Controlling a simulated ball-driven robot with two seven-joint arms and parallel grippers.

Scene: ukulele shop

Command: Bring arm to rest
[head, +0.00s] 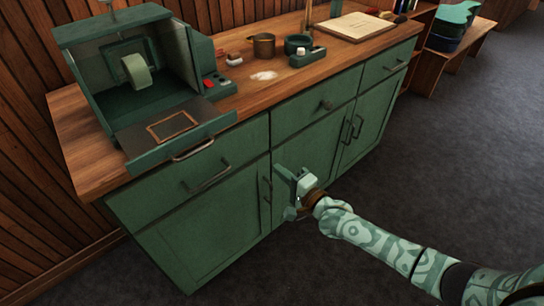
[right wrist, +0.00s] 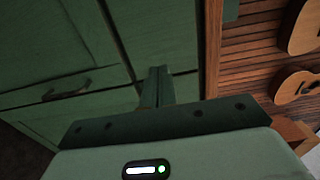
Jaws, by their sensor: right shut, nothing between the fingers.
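My right arm comes in from the lower right of the head view. Its gripper (head: 291,184) is in front of the green cabinet (head: 222,218), below the countertop and near the door handles. I cannot tell whether it touches the cabinet front. In the right wrist view the gripper's fingers (right wrist: 158,88) are together with nothing between them, and green cabinet panels lie beyond. My left gripper is in neither view.
A low shelf (head: 440,65) stands at the upper right. The grey floor (head: 450,160) is clear at right.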

